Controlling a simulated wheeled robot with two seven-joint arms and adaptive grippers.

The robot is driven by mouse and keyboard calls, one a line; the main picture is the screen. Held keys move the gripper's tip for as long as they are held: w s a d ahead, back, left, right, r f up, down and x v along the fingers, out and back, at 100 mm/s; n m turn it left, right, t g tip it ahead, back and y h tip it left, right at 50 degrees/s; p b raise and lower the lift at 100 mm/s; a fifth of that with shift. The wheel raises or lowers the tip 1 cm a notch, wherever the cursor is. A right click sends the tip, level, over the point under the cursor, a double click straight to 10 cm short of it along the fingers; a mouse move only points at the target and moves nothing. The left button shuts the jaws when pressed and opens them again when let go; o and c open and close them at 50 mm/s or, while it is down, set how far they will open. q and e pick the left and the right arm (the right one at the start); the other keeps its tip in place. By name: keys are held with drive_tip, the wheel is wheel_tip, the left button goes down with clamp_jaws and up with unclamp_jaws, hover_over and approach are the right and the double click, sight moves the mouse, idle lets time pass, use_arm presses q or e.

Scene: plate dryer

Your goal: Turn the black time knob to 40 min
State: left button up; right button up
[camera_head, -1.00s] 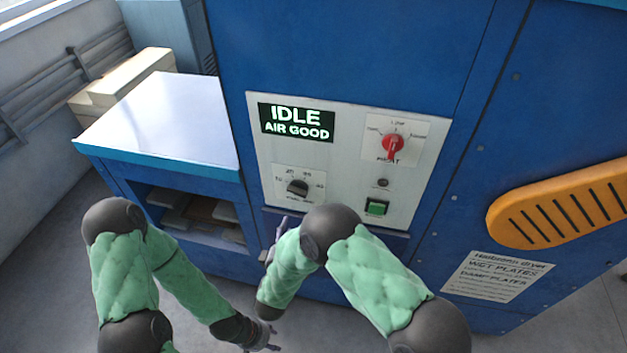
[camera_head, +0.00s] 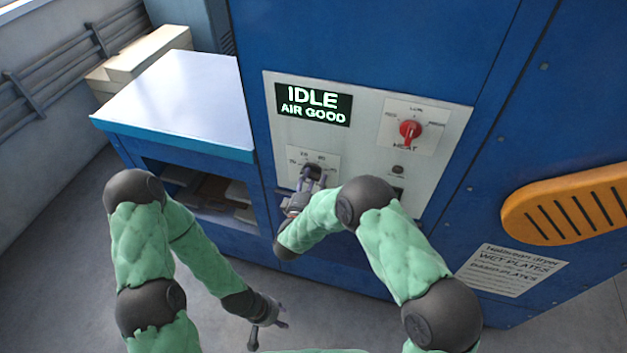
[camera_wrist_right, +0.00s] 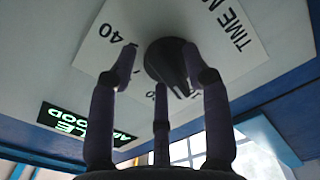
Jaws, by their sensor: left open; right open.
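The black time knob (camera_head: 313,170) sits on the lower left of the white control panel (camera_head: 362,108). My right gripper (camera_head: 312,180) is open in front of it, with its fingertips around the knob's lower part. In the right wrist view the knob (camera_wrist_right: 167,60) lies between the spread fingers (camera_wrist_right: 158,62), with a gap beside the left finger. I cannot tell whether the right finger touches it. The "40" mark shows left of the knob there; the knob's setting cannot be read. My left gripper (camera_head: 269,334) is open and empty, low above the floor.
The display (camera_head: 313,104) reads "IDLE AIR GOOD". A red heat knob (camera_head: 410,130) is at the panel's upper right. A dark button (camera_head: 398,193) is partly hidden by my right arm.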

drive_tip(key=shift+w, duration=0.15)
clamp_jaws()
